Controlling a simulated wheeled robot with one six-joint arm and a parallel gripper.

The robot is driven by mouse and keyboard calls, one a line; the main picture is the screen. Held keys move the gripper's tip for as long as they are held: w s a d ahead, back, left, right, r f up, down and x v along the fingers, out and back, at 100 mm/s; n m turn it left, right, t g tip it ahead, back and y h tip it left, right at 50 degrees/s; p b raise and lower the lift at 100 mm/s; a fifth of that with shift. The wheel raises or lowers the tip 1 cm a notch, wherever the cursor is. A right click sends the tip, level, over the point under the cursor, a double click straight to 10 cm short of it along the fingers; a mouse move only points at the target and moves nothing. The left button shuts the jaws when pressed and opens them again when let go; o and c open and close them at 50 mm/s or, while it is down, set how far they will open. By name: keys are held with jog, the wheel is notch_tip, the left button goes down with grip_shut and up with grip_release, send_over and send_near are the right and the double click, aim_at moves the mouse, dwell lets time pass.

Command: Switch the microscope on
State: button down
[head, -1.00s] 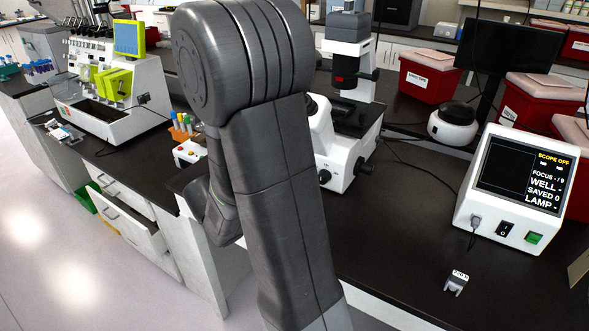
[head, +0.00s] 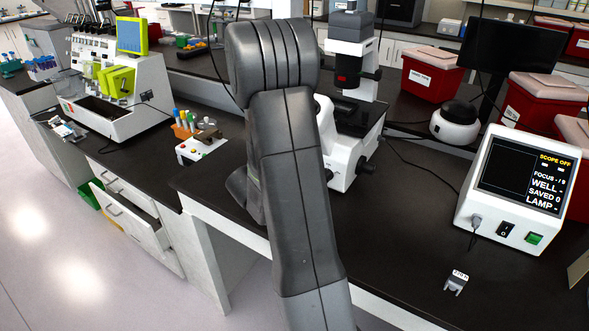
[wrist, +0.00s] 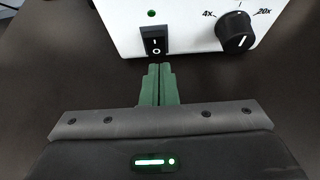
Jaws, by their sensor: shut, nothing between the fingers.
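The microscope (head: 351,62), white and grey, stands on the black bench behind my arm, which hides part of its base. In the wrist view a white housing (wrist: 105,22) fills the top, with a black rocker switch (wrist: 155,41) marked I and O, a small green dot above it and a black knob marked 4x and 20x. My gripper (wrist: 161,67) has green fingers, shut and empty, with tips just below the rocker switch; I cannot tell if they touch it. The gripper is hidden in the head view. The display box (head: 519,236) at right reads "SCOPE OFF" and "LAMP -".
A small labelled clip-like piece (head: 456,281) lies on the bench before the display box. A round white device (head: 455,124), red bins (head: 431,80) and a dark monitor stand behind. A tube rack (head: 203,147) is left of my arm. A drawer (head: 128,213) is open.

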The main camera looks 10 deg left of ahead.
jog(key=shift+w+d+r+p, duration=0.15)
jog(key=shift+w+d+r, duration=0.05)
jog(key=shift+w, duration=0.35)
jog(key=shift+w+d+r+p, duration=0.15)
jog(key=shift+w+d+r, duration=0.05)
jog(key=shift+w, duration=0.35)
jog(key=shift+r, duration=0.1)
jog(key=shift+w+d+r+p, duration=0.15)
jog(key=shift+w+r+p, duration=0.1)
jog(key=shift+p, duration=0.3)
jog(key=shift+f+g, duration=0.2)
jog(key=shift+g, duration=0.1)
jog(key=shift+r, duration=0.2)
jog(key=shift+r+p, duration=0.35)
jog(key=shift+r, duration=0.3)
